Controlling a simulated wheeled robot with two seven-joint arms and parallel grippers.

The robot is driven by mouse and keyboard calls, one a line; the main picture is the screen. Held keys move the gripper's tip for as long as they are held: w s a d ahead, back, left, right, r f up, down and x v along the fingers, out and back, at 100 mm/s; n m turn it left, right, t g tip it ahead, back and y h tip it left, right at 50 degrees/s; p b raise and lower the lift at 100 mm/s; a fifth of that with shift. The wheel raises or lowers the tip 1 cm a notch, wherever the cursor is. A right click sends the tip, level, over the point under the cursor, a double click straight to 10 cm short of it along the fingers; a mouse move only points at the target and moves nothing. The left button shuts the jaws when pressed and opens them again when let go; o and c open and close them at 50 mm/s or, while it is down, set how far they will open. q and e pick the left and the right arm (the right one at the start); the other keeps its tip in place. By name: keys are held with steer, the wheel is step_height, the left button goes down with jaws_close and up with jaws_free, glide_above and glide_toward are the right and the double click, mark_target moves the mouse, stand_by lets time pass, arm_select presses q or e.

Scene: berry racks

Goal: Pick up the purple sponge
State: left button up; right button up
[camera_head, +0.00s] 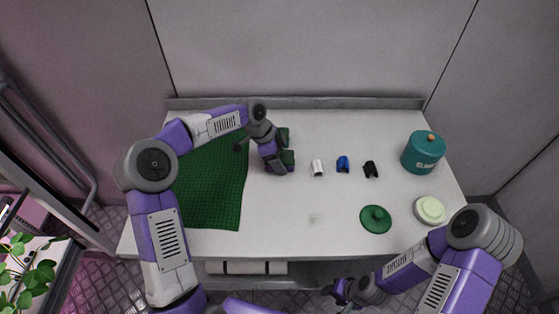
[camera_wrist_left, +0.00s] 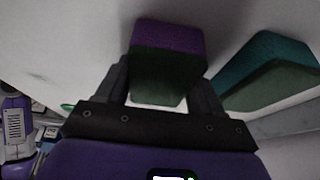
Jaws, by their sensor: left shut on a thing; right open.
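The purple sponge (camera_wrist_left: 168,60) has a purple upper part and a dark green lower part. In the left wrist view it sits between the two fingers of my left gripper (camera_wrist_left: 160,88), which is shut on it. In the head view my left gripper (camera_head: 281,163) is over the table, just right of the green mat, and it largely hides the sponge. I cannot tell whether the sponge touches the table. A teal and dark green sponge (camera_wrist_left: 268,70) lies beside it in the wrist view. My right gripper (camera_head: 342,292) is open, in front of the table's front edge.
A green mat (camera_head: 208,195) covers the left of the white table (camera_head: 290,220). Small white (camera_head: 317,168), blue (camera_head: 343,164) and black (camera_head: 371,169) items stand right of my left gripper. A teal canister (camera_head: 423,155), green lid (camera_head: 376,218) and pale round container (camera_head: 430,209) are further right.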

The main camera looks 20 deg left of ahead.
arm_select(q)
steer(key=shift+c, duration=0.5)
step_height(320, 180, up, 10)
steer(key=p, duration=0.3)
steer(key=shift+r+p, duration=0.15)
steer(key=shift+p, duration=0.15)
